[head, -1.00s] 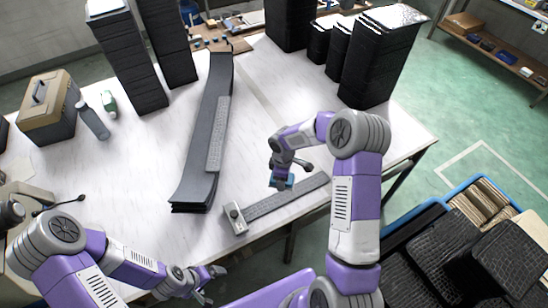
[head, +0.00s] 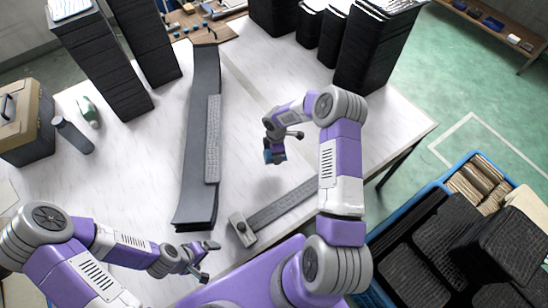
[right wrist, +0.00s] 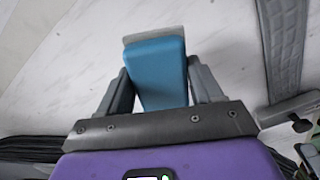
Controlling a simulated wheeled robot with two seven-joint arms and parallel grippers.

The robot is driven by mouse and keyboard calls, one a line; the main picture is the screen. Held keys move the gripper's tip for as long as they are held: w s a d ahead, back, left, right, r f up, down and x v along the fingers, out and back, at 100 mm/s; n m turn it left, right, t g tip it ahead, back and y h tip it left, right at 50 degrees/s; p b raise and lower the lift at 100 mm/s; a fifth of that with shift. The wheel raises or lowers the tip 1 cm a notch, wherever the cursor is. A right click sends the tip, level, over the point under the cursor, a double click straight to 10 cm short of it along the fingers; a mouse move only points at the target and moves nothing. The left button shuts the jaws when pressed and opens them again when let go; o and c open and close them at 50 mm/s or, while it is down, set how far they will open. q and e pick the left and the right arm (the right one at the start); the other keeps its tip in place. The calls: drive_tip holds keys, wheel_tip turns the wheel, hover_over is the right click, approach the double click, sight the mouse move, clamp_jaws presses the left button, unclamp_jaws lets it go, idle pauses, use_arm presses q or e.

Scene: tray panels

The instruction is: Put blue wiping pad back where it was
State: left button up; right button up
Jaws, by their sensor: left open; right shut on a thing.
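The blue wiping pad (right wrist: 160,75) is between the fingers of my right gripper (right wrist: 160,90) in the right wrist view. It is a blue block with a pale grey edge at its far end. In the head view the pad (head: 274,156) hangs below my right gripper (head: 273,150), above the white table, with a soft shadow beneath it. My right gripper is shut on it. My left gripper (head: 203,262) is open and empty near the front edge of the table, by the near end of the dark panel stack.
A stack of long dark panels (head: 197,150) lies left of the pad, with a grey perforated strip (head: 213,140) on it. A metal ruler-like tool (head: 280,207) lies near the front edge. Tall black stacks (head: 370,50) stand at the back. The table (head: 255,110) between is clear.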

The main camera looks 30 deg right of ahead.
use_arm(q)
drive_tip(key=shift+s, duration=0.1)
use_arm(e)
drive_tip(key=shift+f, duration=0.55)
wheel_tip(320, 180, down, 4)
drive_tip(key=shift+f, duration=0.1)
use_arm(q)
drive_tip(key=shift+f, duration=0.2)
use_arm(e)
drive_tip(key=shift+f, duration=0.2)
drive_tip(key=o, duration=1)
drive_tip(key=shift+r, duration=0.1)
use_arm(q)
drive_tip(key=shift+r, duration=0.15)
